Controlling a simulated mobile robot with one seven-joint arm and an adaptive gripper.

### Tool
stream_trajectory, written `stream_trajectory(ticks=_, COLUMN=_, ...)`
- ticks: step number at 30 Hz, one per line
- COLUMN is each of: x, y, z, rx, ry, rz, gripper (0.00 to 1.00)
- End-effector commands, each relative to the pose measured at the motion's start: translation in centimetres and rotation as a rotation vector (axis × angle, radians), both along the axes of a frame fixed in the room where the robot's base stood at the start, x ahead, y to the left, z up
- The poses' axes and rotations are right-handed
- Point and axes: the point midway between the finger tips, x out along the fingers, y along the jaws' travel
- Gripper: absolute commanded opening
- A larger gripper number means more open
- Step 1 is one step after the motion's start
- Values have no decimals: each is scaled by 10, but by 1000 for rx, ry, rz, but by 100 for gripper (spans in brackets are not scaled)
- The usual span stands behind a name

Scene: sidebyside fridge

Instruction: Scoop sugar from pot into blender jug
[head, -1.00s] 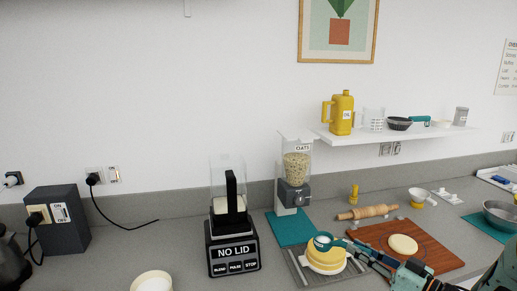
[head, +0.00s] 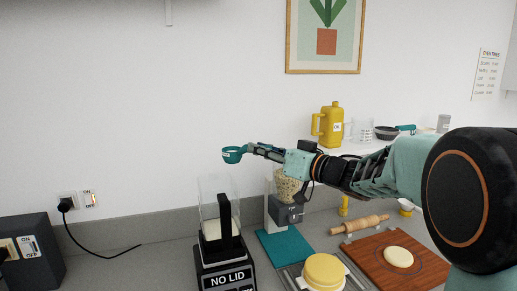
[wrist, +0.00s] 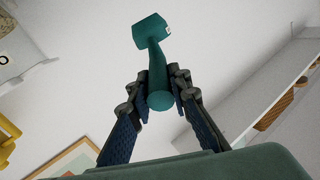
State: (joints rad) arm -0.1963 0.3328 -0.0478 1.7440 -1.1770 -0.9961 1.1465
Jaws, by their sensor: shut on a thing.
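A teal scoop (head: 233,155) is held by its handle in my gripper (head: 258,148), high above the counter and a little above and right of the blender jug (head: 208,205). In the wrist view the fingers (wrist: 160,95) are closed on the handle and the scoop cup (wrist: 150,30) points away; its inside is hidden. The clear, open-topped jug stands on a black blender base (head: 226,280) marked NO LID and has pale matter low inside. A round yellow pot (head: 323,272) stands on a grey mat at the lower right; its top looks yellow and I cannot see any sugar.
A grain dispenser (head: 288,213) stands right of the blender, on a teal mat (head: 285,248). A wooden board (head: 385,262) with pale dough and a rolling pin (head: 360,223) lie further right. A dark box (head: 32,255) stands at the left. The counter between box and blender is clear.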

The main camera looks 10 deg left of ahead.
Motion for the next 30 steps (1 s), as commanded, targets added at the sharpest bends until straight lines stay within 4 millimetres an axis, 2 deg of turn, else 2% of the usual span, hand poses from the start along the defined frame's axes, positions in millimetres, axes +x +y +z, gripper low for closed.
stream_trajectory(ticks=10, x=1, y=-1, z=0, rx=9, ry=-3, rz=3, gripper=0)
stream_trajectory(ticks=22, x=-2, y=4, z=-35, rx=-112, ry=-64, rz=4, gripper=0)
stream_trajectory(ticks=30, x=-4, y=6, z=-29, rx=-159, ry=-94, rz=6, gripper=0)
